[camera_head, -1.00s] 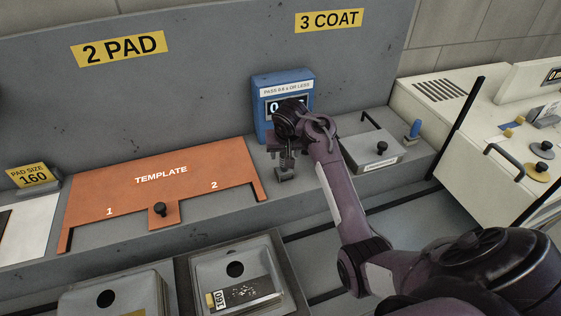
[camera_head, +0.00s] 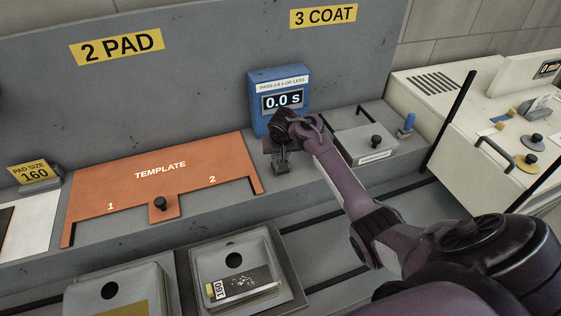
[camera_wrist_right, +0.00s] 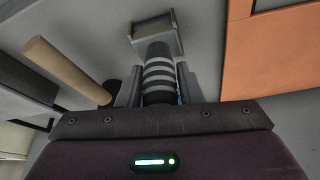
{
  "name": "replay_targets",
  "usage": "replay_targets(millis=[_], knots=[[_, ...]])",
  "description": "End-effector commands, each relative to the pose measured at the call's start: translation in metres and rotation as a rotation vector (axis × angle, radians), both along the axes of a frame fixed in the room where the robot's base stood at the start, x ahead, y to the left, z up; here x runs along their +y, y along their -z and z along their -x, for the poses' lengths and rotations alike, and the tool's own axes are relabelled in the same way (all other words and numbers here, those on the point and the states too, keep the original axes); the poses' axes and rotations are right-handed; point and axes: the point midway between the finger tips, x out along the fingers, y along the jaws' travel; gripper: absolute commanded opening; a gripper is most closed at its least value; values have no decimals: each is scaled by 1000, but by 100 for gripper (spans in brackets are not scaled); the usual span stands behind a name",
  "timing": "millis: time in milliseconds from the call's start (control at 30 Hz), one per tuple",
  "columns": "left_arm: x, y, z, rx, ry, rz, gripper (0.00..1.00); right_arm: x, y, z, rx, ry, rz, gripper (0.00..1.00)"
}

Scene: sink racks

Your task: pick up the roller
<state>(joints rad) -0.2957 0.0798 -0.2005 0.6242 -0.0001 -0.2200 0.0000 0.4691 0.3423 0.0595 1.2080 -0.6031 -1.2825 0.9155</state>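A dark upright cylinder with pale bands (camera_wrist_right: 158,75), which looks like the roller's handle, stands between the fingers of my right gripper (camera_wrist_right: 158,88) in the right wrist view. Its far end meets a small grey stand (camera_wrist_right: 157,38), which also shows below the gripper in the head view (camera_head: 281,170). In the head view my right gripper (camera_head: 282,157) is low over the grey ledge in front of the blue timer (camera_head: 281,86). The wrist hides most of the roller there. My left gripper is out of view.
The orange template (camera_head: 160,172) lies left of the gripper. A grey lidded box with a black knob (camera_head: 376,141) and a blue-handled thing (camera_head: 409,121) stand to the right. A tan cylinder (camera_wrist_right: 65,70) shows in the right wrist view.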

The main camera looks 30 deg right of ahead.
Motion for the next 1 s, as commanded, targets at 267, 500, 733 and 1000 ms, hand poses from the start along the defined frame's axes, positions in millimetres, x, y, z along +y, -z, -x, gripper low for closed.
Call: replay_targets(millis=[267, 500, 733, 1000], knots=[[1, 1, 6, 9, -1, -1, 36, 0, -1, 0, -1, 0, 0, 0], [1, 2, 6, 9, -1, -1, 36, 1, -3, -1, -1, 0, 0, 0], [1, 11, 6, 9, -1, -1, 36, 2, -36, -2, -8, 0, -5, 0], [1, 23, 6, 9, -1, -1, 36, 1, -86, -1, -5, -1, -2, 0]])
